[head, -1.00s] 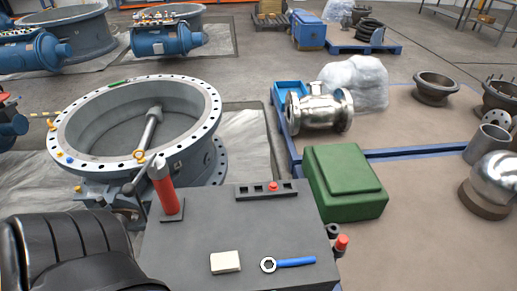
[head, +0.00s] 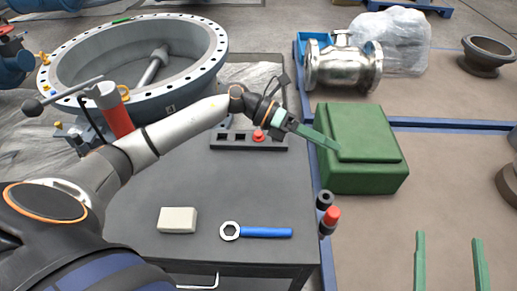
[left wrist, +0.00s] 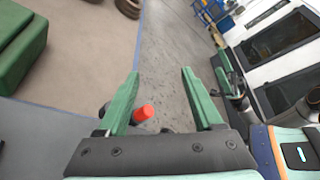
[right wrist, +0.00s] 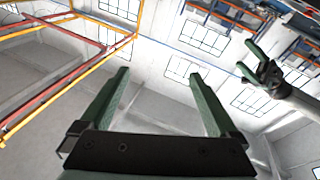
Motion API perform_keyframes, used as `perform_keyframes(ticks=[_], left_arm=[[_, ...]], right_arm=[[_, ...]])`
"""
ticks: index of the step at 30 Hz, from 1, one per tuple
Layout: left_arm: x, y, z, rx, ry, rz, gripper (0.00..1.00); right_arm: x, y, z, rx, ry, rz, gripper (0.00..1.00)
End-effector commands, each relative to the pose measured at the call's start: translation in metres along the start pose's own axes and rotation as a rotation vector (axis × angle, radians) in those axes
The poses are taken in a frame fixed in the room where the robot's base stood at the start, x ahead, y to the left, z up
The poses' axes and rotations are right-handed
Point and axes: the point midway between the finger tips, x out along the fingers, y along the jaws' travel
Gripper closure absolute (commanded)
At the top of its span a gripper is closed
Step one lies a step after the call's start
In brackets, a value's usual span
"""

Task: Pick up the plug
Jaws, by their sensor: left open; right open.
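A red plug (head: 259,136) sits in a black slotted rack (head: 225,142) on the grey cart top. A second red-topped piece (head: 332,215) stands beside a black one at the cart's right side; I cannot tell which is the plug. A red piece (left wrist: 143,113) shows low between the fingers in the left wrist view. My left gripper (head: 318,138) reaches over the cart's back right, beyond the rack, open and empty (left wrist: 160,72). My right gripper (head: 448,238) is at the lower right of the head view, open and empty; its wrist view (right wrist: 157,72) faces walls and windows.
A blue ring wrench (head: 262,231) and a cream block (head: 178,220) lie on the cart (head: 150,250). A green case (head: 360,150) stands right of it. A large flanged valve ring (head: 75,70) and a red post with a lever (head: 113,110) are at left.

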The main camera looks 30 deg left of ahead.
Motion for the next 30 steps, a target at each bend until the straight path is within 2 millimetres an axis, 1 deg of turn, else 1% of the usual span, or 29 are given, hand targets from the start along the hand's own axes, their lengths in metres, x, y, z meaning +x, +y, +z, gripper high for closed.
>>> perform_keyframes(ticks=[1, 2, 3, 5, 6, 8, 9, 12, 15, 18, 20, 24, 27, 28, 30], left_arm=[[-0.015, 0.025, -0.004, 0.102, 0.078, 0.088, 0.32], [-0.025, 0.036, -0.005, 0.152, 0.127, 0.138, 0.32], [-0.041, 0.050, -0.005, 0.210, 0.190, 0.207, 0.32], [-0.068, 0.070, -0.004, 0.283, 0.279, 0.310, 0.32], [-0.088, 0.081, -0.004, 0.317, 0.333, 0.377, 0.32], [-0.117, 0.095, -0.002, 0.356, 0.404, 0.471, 0.32], [-0.135, 0.102, 0.000, 0.371, 0.445, 0.526, 0.32], [-0.175, 0.112, 0.002, 0.389, 0.523, 0.638, 0.32], [-0.200, 0.116, 0.003, 0.389, 0.568, 0.705, 0.32], [-0.209, 0.120, 0.002, 0.388, 0.589, 0.732, 0.32], [-0.207, 0.124, -0.001, 0.387, 0.594, 0.736, 0.32], [-0.195, 0.138, -0.008, 0.387, 0.595, 0.734, 0.32], [-0.183, 0.153, -0.016, 0.386, 0.593, 0.732, 0.32], [-0.180, 0.157, -0.017, 0.387, 0.593, 0.733, 0.32], [-0.174, 0.164, -0.020, 0.387, 0.592, 0.733, 0.32]], right_arm=[[-0.002, -0.003, 0.002, -0.016, 0.056, -0.003, 0.04], [-0.002, -0.004, -0.003, -0.025, 0.088, -0.003, 0.04], [-0.003, -0.004, -0.009, -0.037, 0.130, -0.005, 0.04], [-0.005, -0.006, -0.018, -0.052, 0.189, -0.007, 0.04], [-0.007, -0.007, -0.024, -0.061, 0.225, -0.009, 0.04], [-0.010, -0.009, -0.032, -0.076, 0.274, -0.011, 0.04], [-0.012, -0.009, -0.037, -0.084, 0.304, -0.013, 0.04], [-0.017, -0.011, -0.047, -0.099, 0.362, -0.015, 0.04], [-0.020, -0.012, -0.054, -0.108, 0.398, -0.017, 0.04], [-0.023, -0.013, -0.062, -0.119, 0.432, -0.019, 0.04], [-0.026, -0.014, -0.069, -0.128, 0.466, -0.021, 0.04], [-0.037, -0.017, -0.093, -0.159, 0.577, -0.029, 0.04], [-0.045, -0.020, -0.103, -0.174, 0.640, -0.036, 0.04], [-0.047, -0.021, -0.105, -0.177, 0.654, -0.038, 0.04], [-0.046, -0.021, -0.101, -0.170, 0.645, -0.039, 0.04]])
